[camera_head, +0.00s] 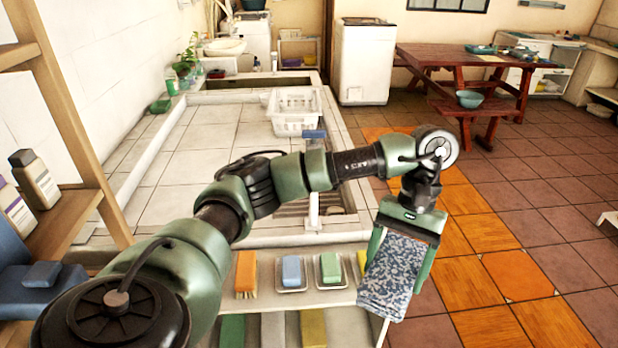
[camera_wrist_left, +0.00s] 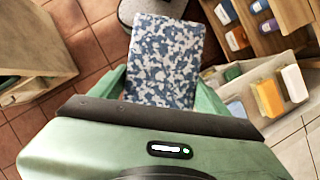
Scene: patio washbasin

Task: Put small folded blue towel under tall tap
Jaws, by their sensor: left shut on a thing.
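The small folded blue towel (camera_head: 392,281), with a mottled blue and white pattern, hangs from my left gripper (camera_head: 400,262) in the head view. The green fingers are shut on it, one on each side, in front of the counter's right front corner. The towel (camera_wrist_left: 165,55) also shows between the fingers of my left gripper (camera_wrist_left: 162,92) in the left wrist view. A pale upright post (camera_head: 313,208), which may be the tall tap, stands at the slatted basin, to the left of the gripper. My arm hides part of it. My right gripper is out of view.
The tiled counter (camera_head: 215,135) has a white basket (camera_head: 293,112) at its right side. Below its front edge, a shelf (camera_head: 300,300) holds an orange brush (camera_head: 246,273), a blue block (camera_head: 291,270) and a green block (camera_head: 330,267). Tiled floor is open at right.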

